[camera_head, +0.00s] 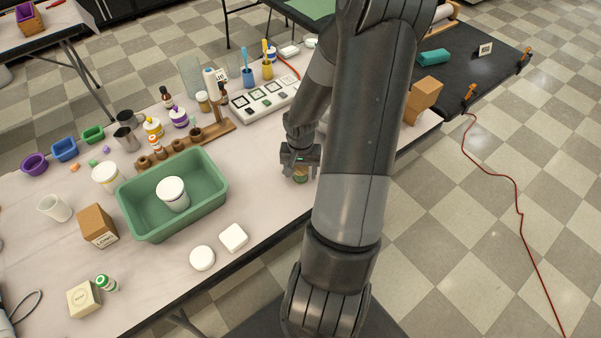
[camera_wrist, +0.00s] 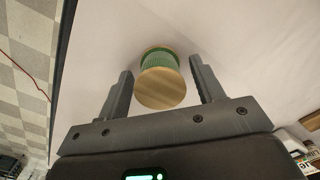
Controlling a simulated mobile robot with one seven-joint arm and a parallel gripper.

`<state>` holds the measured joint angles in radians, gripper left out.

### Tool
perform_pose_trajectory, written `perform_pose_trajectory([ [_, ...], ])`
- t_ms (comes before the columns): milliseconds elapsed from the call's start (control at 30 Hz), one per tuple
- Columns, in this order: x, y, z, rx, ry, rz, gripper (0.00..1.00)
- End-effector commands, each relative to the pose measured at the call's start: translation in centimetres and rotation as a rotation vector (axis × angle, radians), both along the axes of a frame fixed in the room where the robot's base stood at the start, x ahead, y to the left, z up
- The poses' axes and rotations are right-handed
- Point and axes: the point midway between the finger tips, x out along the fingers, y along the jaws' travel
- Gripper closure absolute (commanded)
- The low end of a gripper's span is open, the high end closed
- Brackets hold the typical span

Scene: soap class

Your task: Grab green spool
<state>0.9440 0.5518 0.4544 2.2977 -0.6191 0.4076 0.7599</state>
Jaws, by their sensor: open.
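The green spool (camera_wrist: 160,60) has green thread and round wooden ends. In the wrist view it stands on the pale tabletop between the two fingers of my gripper (camera_wrist: 160,88), with a gap on each side. The fingers are open and do not visibly touch it. In the head view my gripper (camera_head: 300,168) points down at the table, right of the green tub. The spool (camera_head: 300,175) shows there only in part, below the gripper, with the rest hidden by the fingers.
A green tub (camera_head: 150,233) with a white jar (camera_head: 172,194) stands to the left. A wooden bottle rack (camera_head: 190,143) and a white board with dark squares (camera_head: 265,100) lie behind. The table's front edge is close to the spool.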

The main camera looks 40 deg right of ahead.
Motion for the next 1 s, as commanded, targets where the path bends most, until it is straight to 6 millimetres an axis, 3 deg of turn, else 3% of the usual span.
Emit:
perform_pose_trajectory([
  [67, 0.0, 0.0, 0.02, 0.0, 0.0, 0.0, 0.39],
  [567, 0.0, 0.01, 0.04, 0.0, 0.0, 0.001, 0.8],
  [1000, 0.02, -0.03, 0.95, -0.001, 0.0, 0.0, 0.8],
])
